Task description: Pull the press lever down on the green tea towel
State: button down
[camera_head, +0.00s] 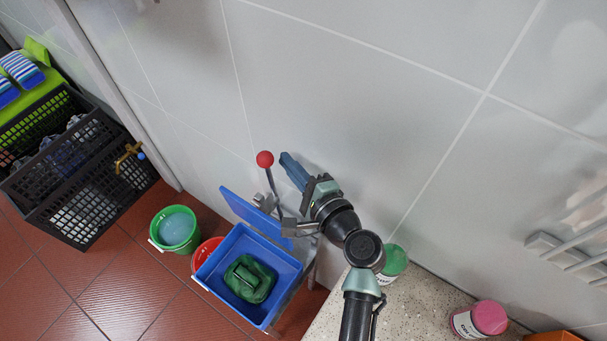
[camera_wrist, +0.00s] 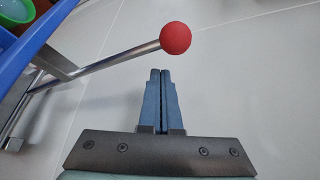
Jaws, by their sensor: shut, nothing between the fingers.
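The press lever is a metal rod (camera_wrist: 110,62) topped by a red ball (camera_head: 265,159), and the ball also shows in the wrist view (camera_wrist: 175,38). In the head view the lever stands up beside a blue press with a raised blue plate (camera_head: 242,210) and a blue tub (camera_head: 225,247). The green tea towel (camera_head: 250,279) lies bunched in the tub. My gripper (camera_head: 287,160) is just right of the red ball in the head view. In the wrist view its blue fingers (camera_wrist: 160,75) are together, empty, and apart from the lever.
A green bucket (camera_head: 175,229) and a red bucket (camera_head: 203,252) stand on the tiled floor left of the press. Black crates (camera_head: 75,180) stand farther left. A speckled stone counter (camera_head: 415,306) with a green-lidded jar (camera_head: 393,262) and a pink jar (camera_head: 480,319) is at right. The tiled wall is close behind.

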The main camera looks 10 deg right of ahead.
aim_at(269, 167)
jog(key=a, duration=0.1)
jog(key=s+a+r+p, duration=0.1)
jog(key=s+a+p, duration=0.1)
jog(key=shift+r, duration=0.4)
jog(key=shift+a+f, duration=0.1)
jog(key=shift+a, duration=0.05)
